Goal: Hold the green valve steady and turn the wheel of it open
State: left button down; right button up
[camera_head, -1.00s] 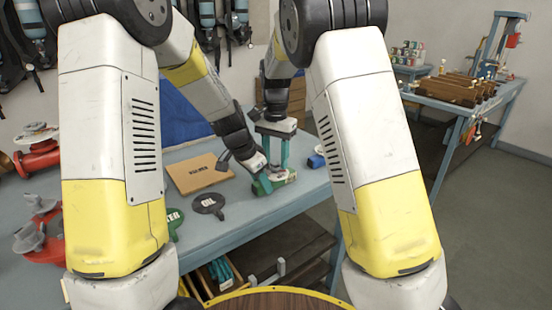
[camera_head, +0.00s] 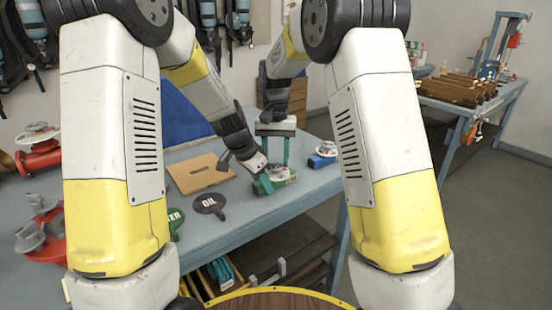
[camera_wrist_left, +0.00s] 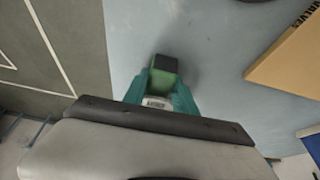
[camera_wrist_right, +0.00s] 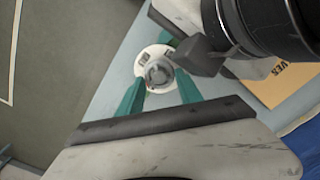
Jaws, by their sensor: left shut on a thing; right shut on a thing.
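The green valve (camera_head: 282,181) lies on the blue-grey table (camera_head: 245,218) near its front edge. My left gripper (camera_head: 262,182) reaches in from the left and is shut on the valve's green body (camera_wrist_left: 162,82), low down. My right gripper (camera_head: 274,166) comes from above and is shut on the valve's wheel. In the right wrist view, the pale round wheel (camera_wrist_right: 145,64) with a grey centre sits between the teal fingers (camera_wrist_right: 160,78). The fingers partly hide the valve, and the wheel's angle is hard to read in the head view.
A blue valve with a white wheel (camera_head: 325,149) stands just right of the green one. A wooden board (camera_head: 199,175) and a dark round OIL tag (camera_head: 208,204) lie to the left. Red valves (camera_head: 40,158) are at far left. My two wrists are close together.

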aim_at(274, 163)
pick_arm(q)
jog(key=shift+w+a+r, duration=0.1)
jog(key=shift+w+a, duration=0.15)
jog(key=shift+a, duration=0.1)
pick_arm(e)
jog(key=shift+d+f+n, duration=0.1)
jog(key=shift+d+n, duration=0.3)
jog(key=shift+n, duration=0.2)
jog(key=o, duration=1.3)
jog(key=shift+s, duration=0.1)
pick_arm(q)
jog(key=shift+d, duration=0.1)
pick_arm(e)
jog(key=shift+o, duration=0.5)
jog(key=shift+a+n, duration=0.25)
jog(key=shift+n, duration=0.05)
pick_arm(q)
jog(key=shift+d, duration=0.25)
pick_arm(e)
jog(key=shift+s+a, duration=0.15)
jog(key=shift+a, duration=0.1)
pick_arm(q)
jog(key=shift+r, duration=0.1)
